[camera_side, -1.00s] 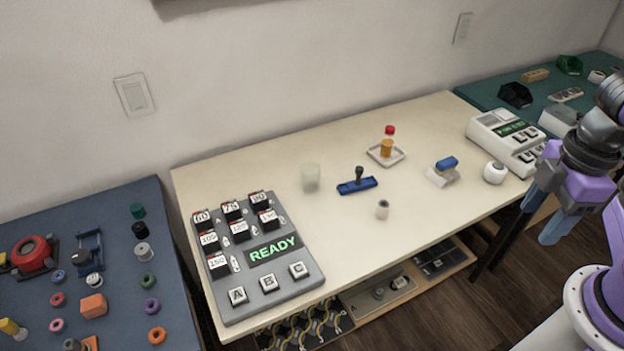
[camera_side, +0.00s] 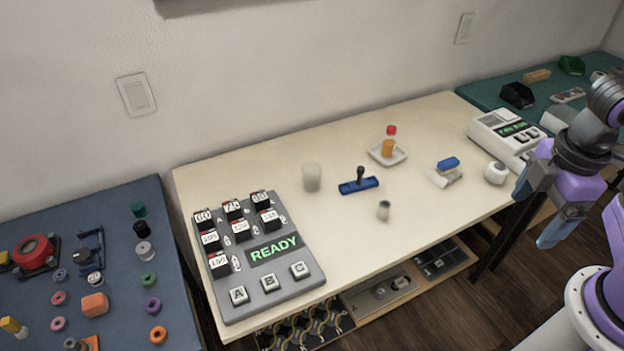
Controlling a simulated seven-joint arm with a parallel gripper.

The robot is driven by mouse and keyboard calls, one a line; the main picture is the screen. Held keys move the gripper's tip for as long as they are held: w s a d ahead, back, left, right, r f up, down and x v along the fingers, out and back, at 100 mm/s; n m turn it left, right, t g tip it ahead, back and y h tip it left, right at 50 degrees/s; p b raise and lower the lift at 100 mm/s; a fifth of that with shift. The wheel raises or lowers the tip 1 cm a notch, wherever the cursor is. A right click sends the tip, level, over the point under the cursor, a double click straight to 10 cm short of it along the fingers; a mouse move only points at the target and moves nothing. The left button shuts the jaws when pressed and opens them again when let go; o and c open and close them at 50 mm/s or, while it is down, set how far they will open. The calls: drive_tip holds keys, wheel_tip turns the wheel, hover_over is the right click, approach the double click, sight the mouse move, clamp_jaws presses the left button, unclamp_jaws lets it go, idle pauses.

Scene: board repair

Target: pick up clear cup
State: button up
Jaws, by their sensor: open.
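A clear, whitish cup (camera_side: 312,177) stands upright on the cream table (camera_side: 345,254), left of the blue base with a dark upright knob. My gripper (camera_side: 533,218) is at the right, by the table's front right edge, far from the cup. Its two blue-grey fingers are apart, with nothing between them. The cup is fully in view.
A blue holder (camera_side: 350,188) and a small grey cylinder (camera_side: 383,210) stand right of the cup. A grey button panel (camera_side: 252,290) lies at the left. The front middle is clear.

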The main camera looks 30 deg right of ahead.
drive_tip(key=w+a+f+n+t+h, duration=0.2)
drive_tip(key=w+n, duration=0.1)
drive_tip(key=w, duration=0.4)
drive_tip(key=w+a+f+n+t+h, duration=0.2)
drive_tip(key=w+n+t, duration=0.1)
drive_tip(key=w, duration=0.4)
drive_tip(key=w+a+f+n+t+h, duration=0.2)
drive_tip(key=w+n, duration=0.1)
drive_tip(key=w, duration=0.5)
drive_tip(key=n+t+y, duration=0.4)
drive_tip(key=n+t, duration=0.2)
drive_tip(key=n, duration=0.6)
approach(315, 175)
drive_tip(key=x, duration=0.7)
drive_tip(key=shift+a+f, duration=0.1)
drive_tip(key=shift+a, duration=0.2)
drive_tip(key=shift+d+x, duration=0.15)
drive_tip(key=shift+x, duration=0.9)
drive_tip(key=shift+d+x, duration=0.15)
drive_tip(key=shift+x, duration=0.95)
drive_tip(key=shift+w, duration=0.8)
drive_tip(key=shift+s+d+f, duration=0.1)
drive_tip(key=c, duration=1.1)
